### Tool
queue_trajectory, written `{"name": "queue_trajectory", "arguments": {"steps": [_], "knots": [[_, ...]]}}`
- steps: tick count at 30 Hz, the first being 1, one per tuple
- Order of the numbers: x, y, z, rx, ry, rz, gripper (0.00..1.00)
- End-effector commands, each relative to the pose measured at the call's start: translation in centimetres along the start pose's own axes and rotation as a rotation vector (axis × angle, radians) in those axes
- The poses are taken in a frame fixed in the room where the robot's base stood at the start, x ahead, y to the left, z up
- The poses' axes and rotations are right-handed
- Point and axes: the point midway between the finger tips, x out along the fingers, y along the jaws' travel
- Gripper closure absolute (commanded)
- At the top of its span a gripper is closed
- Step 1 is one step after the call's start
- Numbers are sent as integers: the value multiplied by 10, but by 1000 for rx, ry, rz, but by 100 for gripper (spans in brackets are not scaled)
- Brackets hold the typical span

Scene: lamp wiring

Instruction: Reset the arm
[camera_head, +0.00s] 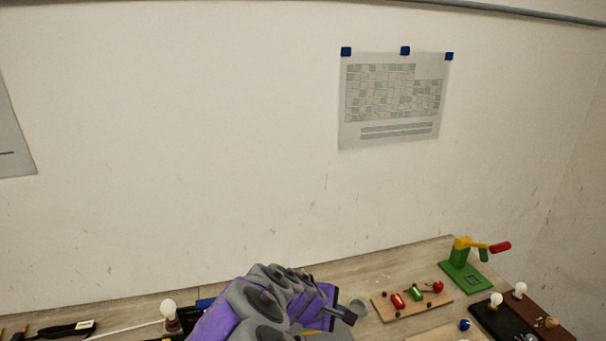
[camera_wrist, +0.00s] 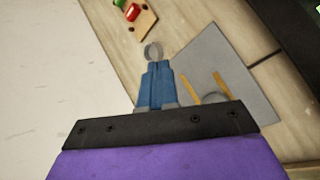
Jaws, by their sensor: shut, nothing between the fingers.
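My purple and grey arm rises from the bottom of the head view, with my gripper (camera_head: 347,314) at its right end above the bench. In the wrist view my gripper (camera_wrist: 157,66) has its two blue fingers together, with nothing held between them. A small grey round thing (camera_wrist: 153,50) shows just past the fingertips; whether they touch it I cannot tell. A grey round thing (camera_head: 358,306) also shows beside the gripper in the head view.
The wooden bench (camera_head: 400,262) runs along the wall. A board with red and green parts (camera_head: 412,300), a green stand with a yellow and red lever (camera_head: 465,268) and bulbs (camera_head: 496,299) stand at right. Another bulb (camera_head: 168,308) is left of my arm. A grey sheet (camera_wrist: 225,70) lies below the gripper.

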Motion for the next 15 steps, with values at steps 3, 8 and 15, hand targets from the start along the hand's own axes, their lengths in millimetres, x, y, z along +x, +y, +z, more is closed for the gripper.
{"name": "queue_trajectory", "arguments": {"steps": [3, 8, 15], "knots": [[-10, -5, 68, 225, -48, -104, 100], [-30, -35, 135, 488, -95, -254, 100], [-71, -105, 197, 806, -133, -500, 100]]}}
